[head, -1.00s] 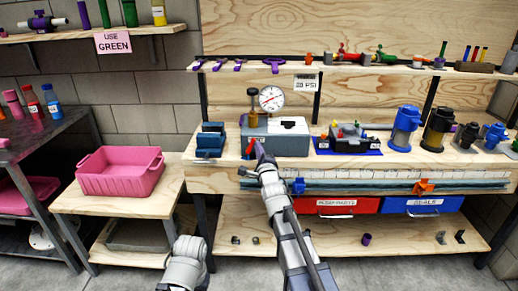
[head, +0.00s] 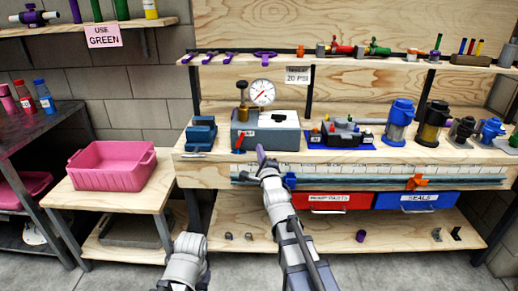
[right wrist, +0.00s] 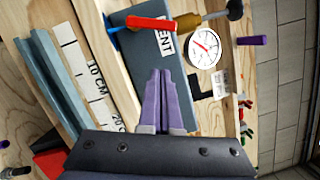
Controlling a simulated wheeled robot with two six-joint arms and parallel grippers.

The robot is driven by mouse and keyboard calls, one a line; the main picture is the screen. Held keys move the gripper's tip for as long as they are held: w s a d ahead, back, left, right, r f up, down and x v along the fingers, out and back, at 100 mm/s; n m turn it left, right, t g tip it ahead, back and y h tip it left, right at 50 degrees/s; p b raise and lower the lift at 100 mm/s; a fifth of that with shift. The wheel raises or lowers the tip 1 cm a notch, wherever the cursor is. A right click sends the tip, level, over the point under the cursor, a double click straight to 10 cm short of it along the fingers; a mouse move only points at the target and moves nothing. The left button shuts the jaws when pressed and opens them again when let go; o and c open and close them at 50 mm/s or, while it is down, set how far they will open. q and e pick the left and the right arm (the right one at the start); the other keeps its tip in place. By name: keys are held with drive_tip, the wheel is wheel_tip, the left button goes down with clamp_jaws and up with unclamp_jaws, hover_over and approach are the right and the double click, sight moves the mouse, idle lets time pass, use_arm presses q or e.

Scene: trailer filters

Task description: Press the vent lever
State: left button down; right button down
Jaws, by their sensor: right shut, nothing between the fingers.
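The vent lever (head: 239,141) is a small red handle on the front of the grey test box (head: 275,136). In the right wrist view the red lever (right wrist: 150,22) lies across the upper part of the box, beside the label reading VENT (right wrist: 165,43). My right gripper (head: 261,154), with purple fingers, is just to the right of the lever and in front of the box. In the right wrist view its closed fingers (right wrist: 160,73) point toward the lever, with a gap between them and nothing held. My left gripper is not in view; only a grey part of my arm shows below.
A round pressure gauge (head: 262,92) and a brass-coloured knob (head: 242,113) rise above the box. A blue vise-like block (head: 201,134) stands to its left, a blue mat (head: 315,142) with parts to its right. A ruler strip runs along the bench front. A pink bin (head: 110,167) sits left.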

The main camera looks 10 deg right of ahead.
drive_tip(key=s, duration=0.7)
drive_tip(key=shift+f, duration=0.3)
drive_tip(key=shift+w+a, duration=0.1)
